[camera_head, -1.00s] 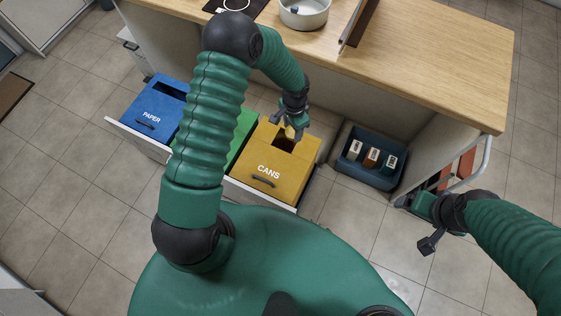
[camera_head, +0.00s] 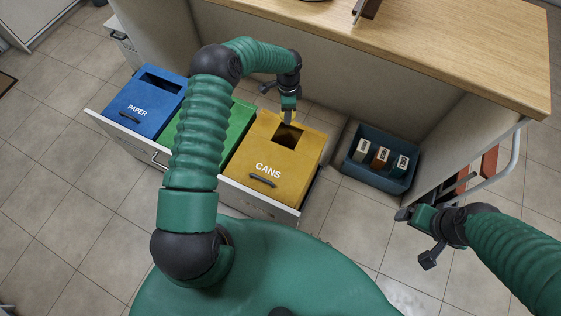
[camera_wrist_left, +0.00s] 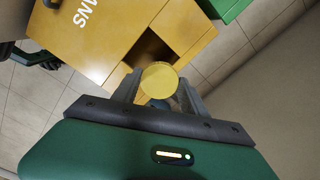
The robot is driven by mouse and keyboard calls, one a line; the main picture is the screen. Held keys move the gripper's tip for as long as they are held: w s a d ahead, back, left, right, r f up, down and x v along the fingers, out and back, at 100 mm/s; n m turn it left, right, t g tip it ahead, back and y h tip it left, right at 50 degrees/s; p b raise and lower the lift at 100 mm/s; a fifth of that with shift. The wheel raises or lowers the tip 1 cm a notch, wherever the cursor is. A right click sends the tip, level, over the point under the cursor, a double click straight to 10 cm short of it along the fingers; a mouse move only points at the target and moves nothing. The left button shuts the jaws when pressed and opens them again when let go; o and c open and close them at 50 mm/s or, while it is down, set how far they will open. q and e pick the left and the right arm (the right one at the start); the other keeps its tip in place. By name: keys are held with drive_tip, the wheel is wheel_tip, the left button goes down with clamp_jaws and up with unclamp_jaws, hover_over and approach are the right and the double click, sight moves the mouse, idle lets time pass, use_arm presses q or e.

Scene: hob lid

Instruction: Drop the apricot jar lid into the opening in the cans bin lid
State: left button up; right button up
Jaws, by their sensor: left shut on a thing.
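The yellow cans bin (camera_head: 280,160) stands in the pulled-out drawer, with a dark square opening (camera_head: 287,136) in its lid. My left gripper (camera_head: 289,115) is at the far edge of that opening, shut on the yellow apricot jar lid. In the left wrist view the round jar lid (camera_wrist_left: 159,80) sits between the two grey fingers (camera_wrist_left: 160,88), in front of part of the opening (camera_wrist_left: 150,50). I cannot tell its exact height above the bin. My right gripper (camera_head: 416,238) is off to the right, away from the bins; its fingers are too unclear to judge.
The blue paper bin (camera_head: 150,103) and a green bin (camera_head: 240,118), partly behind my left arm, share the drawer. A dark blue crate (camera_head: 372,181) with several small boxes stands right of it. The wooden counter (camera_head: 440,45) overhangs behind.

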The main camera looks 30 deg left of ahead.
use_arm(q)
wheel_tip(320, 180, down, 2)
drive_tip(key=shift+d+f+b, duration=0.1)
drive_tip(key=shift+f+b, duration=0.15)
drive_tip(key=shift+b, duration=0.3)
drive_tip(key=shift+r, duration=0.1)
use_arm(e)
wheel_tip(320, 180, down, 2)
drive_tip(key=shift+d, duration=0.1)
use_arm(q)
drive_tip(key=o, duration=1.5)
wheel_tip(320, 180, up, 17)
drive_tip(key=p, duration=0.4)
drive_tip(key=shift+s, duration=0.1)
use_arm(e)
drive_tip(key=v, duration=0.2)
drive_tip(key=w+v, duration=0.1)
drive_tip(key=v, duration=0.1)
drive_tip(key=shift+s+r, duration=0.1)
drive_tip(key=shift+r, duration=0.1)
use_arm(q)
drive_tip(key=shift+f, duration=0.2)
